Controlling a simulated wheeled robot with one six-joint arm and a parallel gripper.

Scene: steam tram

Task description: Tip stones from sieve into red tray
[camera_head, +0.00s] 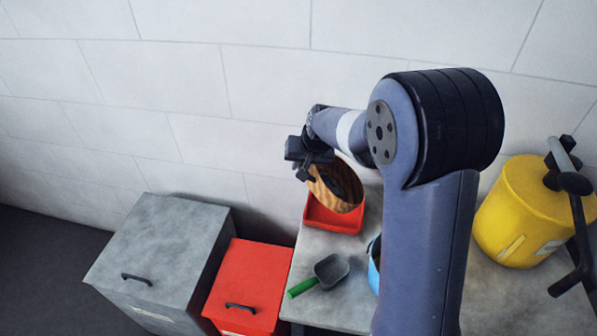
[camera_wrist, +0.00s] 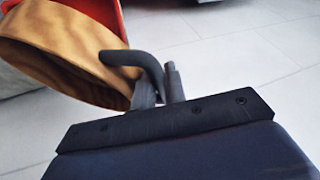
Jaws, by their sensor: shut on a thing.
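A round wooden sieve (camera_head: 338,187) is held tilted above the red tray (camera_head: 333,219) in the head view. Dark stuff shows inside its rim, but I cannot make out single stones. My gripper (camera_head: 309,170) is shut on the sieve's left side. In the wrist view the sieve's wooden wall (camera_wrist: 60,55) fills the upper left, next to my gripper's fingers (camera_wrist: 155,82). A strip of the red tray (camera_wrist: 98,12) shows behind it. The tray stands on the bench against the wall, and the sieve hides much of its inside.
A grey scoop with a green handle (camera_head: 322,273) lies on the grey bench (camera_head: 345,310). A blue container (camera_head: 374,265) is partly hidden by my arm. A yellow drum (camera_head: 522,215) stands right. A red box (camera_head: 247,285) and a grey box (camera_head: 160,255) stand left of the bench.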

